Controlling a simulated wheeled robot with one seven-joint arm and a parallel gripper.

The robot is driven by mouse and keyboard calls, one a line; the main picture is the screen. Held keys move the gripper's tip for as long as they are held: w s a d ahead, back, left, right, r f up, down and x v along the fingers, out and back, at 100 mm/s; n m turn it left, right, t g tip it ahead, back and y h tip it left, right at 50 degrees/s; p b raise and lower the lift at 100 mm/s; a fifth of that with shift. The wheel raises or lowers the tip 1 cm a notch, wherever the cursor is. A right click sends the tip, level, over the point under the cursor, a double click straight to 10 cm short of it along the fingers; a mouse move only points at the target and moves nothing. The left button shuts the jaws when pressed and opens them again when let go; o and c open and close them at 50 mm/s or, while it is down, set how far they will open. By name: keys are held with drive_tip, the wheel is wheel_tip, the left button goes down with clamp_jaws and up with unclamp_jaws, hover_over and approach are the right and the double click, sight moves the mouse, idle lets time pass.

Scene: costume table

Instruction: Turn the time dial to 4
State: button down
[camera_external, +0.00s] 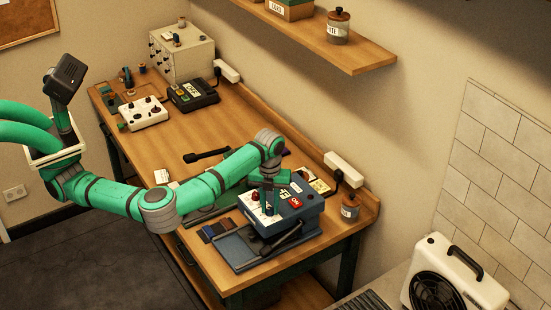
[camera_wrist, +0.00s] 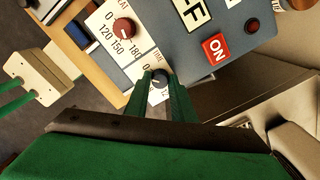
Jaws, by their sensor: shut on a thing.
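The blue-grey press (camera_external: 294,218) sits at the near right end of the wooden bench. It has a white dial panel, which in the wrist view (camera_wrist: 108,62) carries a red knob (camera_wrist: 124,28) marked 0, 120, 150 and 180. The dark time dial (camera_wrist: 157,86) is below that knob in the wrist view, beside the word TIME. My gripper (camera_wrist: 160,73) is shut on the time dial, one green finger on each side. The fingers cover part of its scale, so the number at its pointer cannot be read. In the external view my gripper (camera_external: 268,203) points down at the panel.
A red ON switch (camera_wrist: 215,48) and a dark red lamp (camera_wrist: 252,26) are close to my fingers. A black lever handle (camera_external: 284,238) lies along the press's near side. A brown jar (camera_external: 350,207) stands right of the press. A white control box (camera_external: 143,113) is farther back.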

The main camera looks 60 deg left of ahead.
sight(270, 208)
drive_tip(key=shift+n, duration=2.3)
drive_tip(key=c, duration=1.5)
unclamp_jaws()
wheel_tip(270, 208, up, 11)
drive_tip(key=shift+f, duration=0.1)
